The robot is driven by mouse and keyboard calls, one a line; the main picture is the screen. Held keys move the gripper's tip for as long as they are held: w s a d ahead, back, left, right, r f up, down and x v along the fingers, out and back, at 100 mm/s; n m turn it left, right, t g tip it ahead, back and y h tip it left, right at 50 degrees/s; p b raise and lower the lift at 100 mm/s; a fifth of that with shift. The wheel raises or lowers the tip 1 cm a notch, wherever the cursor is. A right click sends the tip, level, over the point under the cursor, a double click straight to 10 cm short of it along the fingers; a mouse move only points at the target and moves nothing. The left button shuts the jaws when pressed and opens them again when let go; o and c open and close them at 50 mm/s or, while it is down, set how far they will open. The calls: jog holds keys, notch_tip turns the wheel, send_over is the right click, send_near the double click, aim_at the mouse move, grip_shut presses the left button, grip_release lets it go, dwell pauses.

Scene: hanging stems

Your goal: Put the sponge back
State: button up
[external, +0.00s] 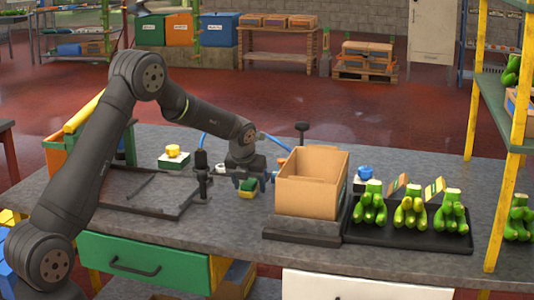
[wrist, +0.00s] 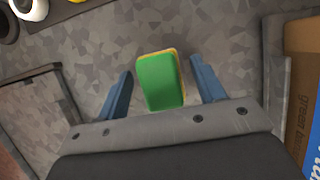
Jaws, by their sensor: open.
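The sponge is a small block, green on one face with a yellow layer. In the external view the sponge (external: 248,187) is at my gripper, on or just above the grey table, left of the cardboard box. In the wrist view the sponge (wrist: 160,80) lies between my gripper's two blue fingers. My gripper (wrist: 163,90) is open, with a gap on both sides of the sponge. In the external view my gripper (external: 250,180) points down over the sponge and partly hides it.
An open cardboard box (external: 311,183) stands close to the right of my gripper. A black tray (external: 410,232) with several bunches of green produce lies further right. A dark frame (external: 150,190) lies to the left. A yellow thing (external: 173,151) sits on a small block behind it.

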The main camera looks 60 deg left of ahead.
aim_at(250, 180)
jog(key=shift+r, duration=0.1)
jog(key=v, duration=1.2)
jog(key=x, duration=1.2)
jog(key=shift+r, duration=1.4)
